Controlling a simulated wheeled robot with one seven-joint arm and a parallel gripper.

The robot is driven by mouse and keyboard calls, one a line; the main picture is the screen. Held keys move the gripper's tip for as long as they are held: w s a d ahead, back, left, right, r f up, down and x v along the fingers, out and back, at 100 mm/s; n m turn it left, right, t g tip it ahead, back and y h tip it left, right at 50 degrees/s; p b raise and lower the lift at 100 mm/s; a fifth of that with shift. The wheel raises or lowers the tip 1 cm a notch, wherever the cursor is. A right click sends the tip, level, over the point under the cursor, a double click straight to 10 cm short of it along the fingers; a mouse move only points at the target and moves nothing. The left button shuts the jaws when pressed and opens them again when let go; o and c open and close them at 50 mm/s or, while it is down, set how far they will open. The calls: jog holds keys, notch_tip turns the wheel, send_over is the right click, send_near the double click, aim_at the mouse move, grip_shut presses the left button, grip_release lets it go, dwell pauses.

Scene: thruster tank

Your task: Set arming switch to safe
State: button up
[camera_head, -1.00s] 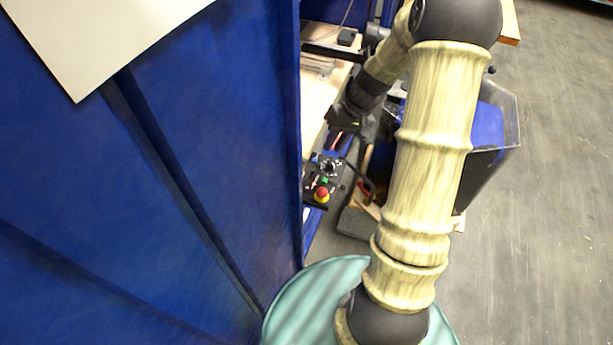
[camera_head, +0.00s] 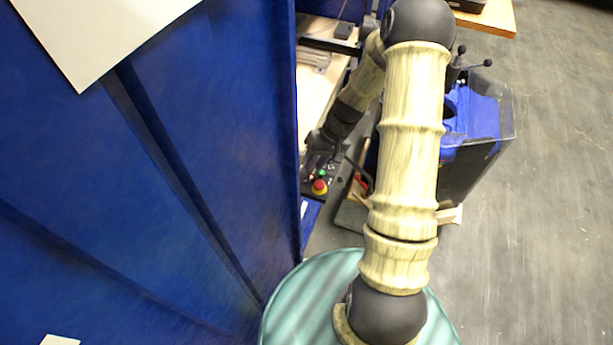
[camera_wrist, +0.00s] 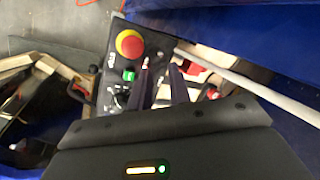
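A black control panel (camera_head: 333,182) shows at the booth's edge in the head view, and in the wrist view (camera_wrist: 157,42). It bears a red mushroom button on a yellow collar (camera_wrist: 129,43), a green button (camera_wrist: 128,75) and a round dark knob (camera_wrist: 121,99) with white marks. I cannot tell for sure which control is the arming switch. A small light tip (camera_wrist: 146,62) shows by the left fingertip. My gripper (camera_wrist: 160,68) is open, its two dark fingers apart over the panel's right side. In the head view my wrist hides the panel's upper part.
Blue booth curtains (camera_head: 190,150) close off the left. A blue-and-black bin with a clear cover (camera_head: 480,120) stands right of the panel. A teal round drum top (camera_head: 300,290) is below. The grey floor (camera_head: 560,200) at right is clear.

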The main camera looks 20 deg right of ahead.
aim_at(303, 182)
jog(key=x, duration=0.7)
jog(key=shift+f, duration=0.1)
grip_shut()
